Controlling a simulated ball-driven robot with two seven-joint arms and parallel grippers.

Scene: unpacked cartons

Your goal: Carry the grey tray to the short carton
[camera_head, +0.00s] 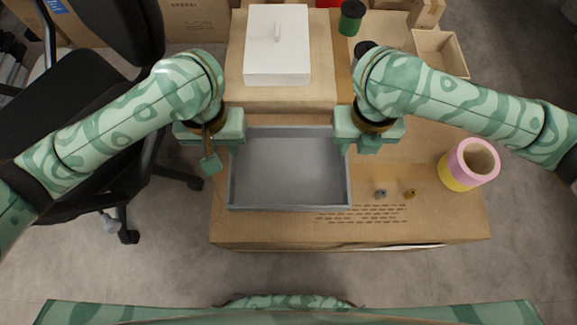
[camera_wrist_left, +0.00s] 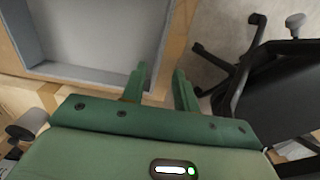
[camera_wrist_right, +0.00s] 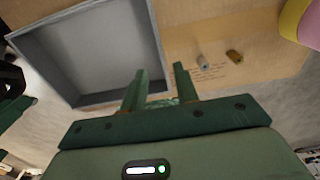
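The grey tray (camera_head: 290,172), shallow, rectangular and empty, lies on a wide brown carton (camera_head: 450,222). It also shows in the left wrist view (camera_wrist_left: 95,30) and right wrist view (camera_wrist_right: 90,45). My left gripper (camera_head: 222,148) is open at the tray's left wall near the far corner, one finger on either side. My right gripper (camera_head: 355,145) is open at the right wall near the far corner, its fingers also on either side. Another carton (camera_head: 275,97) stands behind the tray and looks higher. I cannot tell which carton is the short one.
A white lidded box (camera_head: 277,45) is on the rear carton. A pink and yellow ring (camera_head: 467,167) and two small items (camera_head: 381,193) lie right of the tray. A green cylinder (camera_head: 351,18) and an open box (camera_head: 440,52) are at the back. A black chair (camera_head: 95,75) stands left.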

